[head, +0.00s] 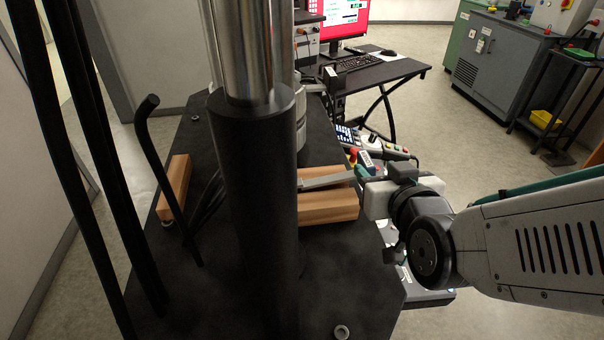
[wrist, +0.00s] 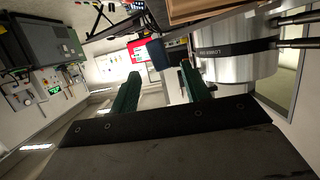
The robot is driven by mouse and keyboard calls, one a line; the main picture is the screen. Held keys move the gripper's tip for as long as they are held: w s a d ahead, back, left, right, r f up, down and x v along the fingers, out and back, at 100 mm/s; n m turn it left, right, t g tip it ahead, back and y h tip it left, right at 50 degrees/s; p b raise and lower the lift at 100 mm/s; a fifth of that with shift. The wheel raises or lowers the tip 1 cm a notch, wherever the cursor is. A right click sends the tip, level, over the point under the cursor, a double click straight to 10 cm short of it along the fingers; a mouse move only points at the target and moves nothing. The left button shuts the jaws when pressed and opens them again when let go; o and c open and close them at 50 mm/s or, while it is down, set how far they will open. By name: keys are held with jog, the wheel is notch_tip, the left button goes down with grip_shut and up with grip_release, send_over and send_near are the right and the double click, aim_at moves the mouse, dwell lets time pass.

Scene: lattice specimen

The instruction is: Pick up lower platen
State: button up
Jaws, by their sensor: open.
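The lower platen (wrist: 237,52) is a shiny metal cylinder with a dark band lettered "LOWER PLA…", at the upper right of the wrist view. In the head view the black column hides most of that area, and I cannot clearly make the platen out. My gripper (wrist: 160,82) shows two dark green fingers, spread apart with nothing between them. The right finger is close to the platen's left side in the picture; I cannot tell whether they touch. In the head view my arm comes in from the right, its wrist beside the wooden blocks.
Wooden blocks (head: 328,208) lie on the black table (head: 365,285) by my wrist, with another block (head: 174,187) at the left. A thick black column (head: 254,200) stands in the middle. A control panel with buttons (head: 385,150) is behind my wrist. A desk with a red-framed monitor (head: 347,18) stands behind.

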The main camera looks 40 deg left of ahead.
aim_at(363, 157)
jog(key=x, duration=0.7)
jog(key=shift+a+f, duration=0.2)
jog(key=shift+f, duration=0.1)
grip_shut()
jog(key=shift+r, duration=0.25)
dwell(0.9)
